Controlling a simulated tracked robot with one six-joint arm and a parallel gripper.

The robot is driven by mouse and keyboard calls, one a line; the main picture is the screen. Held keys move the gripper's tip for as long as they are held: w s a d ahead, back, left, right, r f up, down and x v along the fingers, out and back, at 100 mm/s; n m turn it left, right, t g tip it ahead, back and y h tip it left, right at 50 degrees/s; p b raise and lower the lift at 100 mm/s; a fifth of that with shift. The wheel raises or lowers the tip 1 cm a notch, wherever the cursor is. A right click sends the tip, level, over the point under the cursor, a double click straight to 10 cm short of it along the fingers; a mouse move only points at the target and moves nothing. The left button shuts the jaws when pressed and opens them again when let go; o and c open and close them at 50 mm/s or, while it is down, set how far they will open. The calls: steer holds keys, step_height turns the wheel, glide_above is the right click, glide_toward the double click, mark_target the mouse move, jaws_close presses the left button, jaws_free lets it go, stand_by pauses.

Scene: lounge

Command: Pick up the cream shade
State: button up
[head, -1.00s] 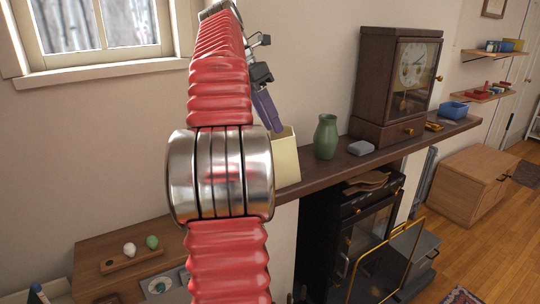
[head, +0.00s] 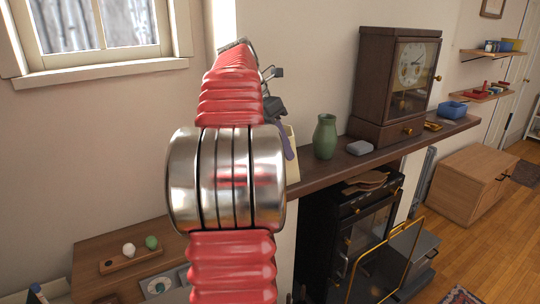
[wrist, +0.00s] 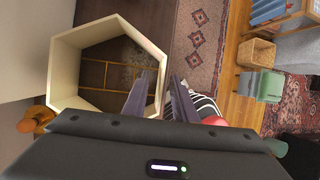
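The cream shade (head: 293,168) stands on the left end of the dark mantel shelf in the head view, mostly hidden behind my arm. In the wrist view, the shade (wrist: 66,64) is a hollow, many-sided cream ring seen from above, with its open top facing the camera. My gripper (wrist: 160,76) is open, with its two dark purple fingers apart. Its left finger overlaps the shade's opening and its right finger is outside, with the shade's right wall between them. I cannot tell whether either finger touches the wall. In the head view, my gripper (head: 288,140) is partly hidden at the shade's top.
A green vase (head: 325,137), a grey box (head: 359,147) and a wooden clock (head: 396,85) stand right of the shade on the mantel (head: 330,174). Below are a black stove (head: 370,225) and a low wooden cabinet (head: 125,250).

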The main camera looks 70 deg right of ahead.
mark_target(288, 163)
stand_by(0.3)
steer(key=shift+x, duration=2.6)
steer(key=shift+w+a, duration=0.1)
steer(key=shift+a, duration=0.05)
jaws_close()
